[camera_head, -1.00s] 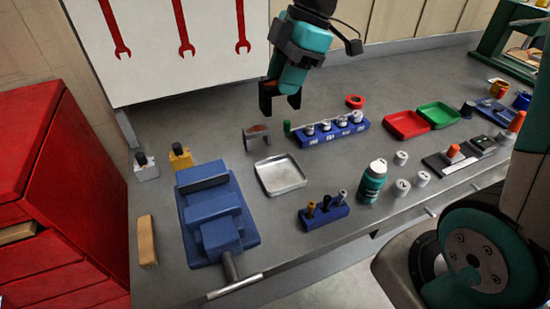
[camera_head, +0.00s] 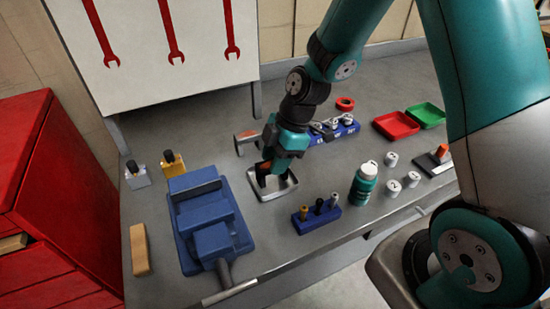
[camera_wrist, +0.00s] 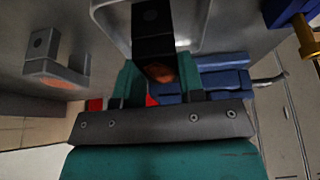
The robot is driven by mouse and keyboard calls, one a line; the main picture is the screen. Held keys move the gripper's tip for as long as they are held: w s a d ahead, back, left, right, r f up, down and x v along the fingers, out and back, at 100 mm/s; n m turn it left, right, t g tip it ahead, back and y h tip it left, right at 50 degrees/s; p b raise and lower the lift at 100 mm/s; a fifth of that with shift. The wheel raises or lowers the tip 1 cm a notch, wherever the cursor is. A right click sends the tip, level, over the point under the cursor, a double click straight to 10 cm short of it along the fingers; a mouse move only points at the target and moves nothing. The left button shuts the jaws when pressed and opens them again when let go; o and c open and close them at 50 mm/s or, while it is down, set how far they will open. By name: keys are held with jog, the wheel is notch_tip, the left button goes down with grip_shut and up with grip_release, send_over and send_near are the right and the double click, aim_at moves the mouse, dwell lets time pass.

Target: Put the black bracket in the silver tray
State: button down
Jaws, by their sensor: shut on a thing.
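The black bracket (camera_wrist: 152,28) is between my gripper's fingers in the wrist view, with a hole in one plate and an orange patch near the jaws. In the head view the bracket (camera_head: 261,180) is a small dark shape below the jaws. My gripper (camera_head: 272,172) is shut on it and points down over the silver tray (camera_head: 283,194). The tray's rim (camera_wrist: 103,14) also shows behind the bracket in the wrist view. I cannot tell whether the bracket touches the tray floor. The gripper hides part of the tray.
A grey bracket (camera_head: 246,136) stands just behind the tray. A blue vise (camera_head: 208,225) is at left. A blue holder (camera_head: 316,219) with small tools and a green bottle (camera_head: 363,184) are to the right. Red (camera_head: 395,126) and green (camera_head: 427,115) trays lie farther right.

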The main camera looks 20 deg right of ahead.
jog(key=shift+f, duration=0.25)
jog(key=c, duration=0.7)
grip_release()
jog(key=shift+c, duration=0.2)
jog(key=shift+d+r, duration=0.2)
jog(key=shift+r, duration=0.35)
jog(key=b+v, duration=0.1)
jog(key=v, duration=1)
jog(key=s+a+r+m, duration=0.3)
jog(key=s+a+m, duration=0.1)
jog(key=s, duration=0.5)
jog(key=s+a+r+m, duration=0.3)
jog(key=s+a+m, duration=0.2)
jog(key=s+m, duration=0.2)
jog(key=s, duration=0.2)
jog(key=shift+s+a+r, duration=0.3)
jog(key=shift+r, duration=0.05)
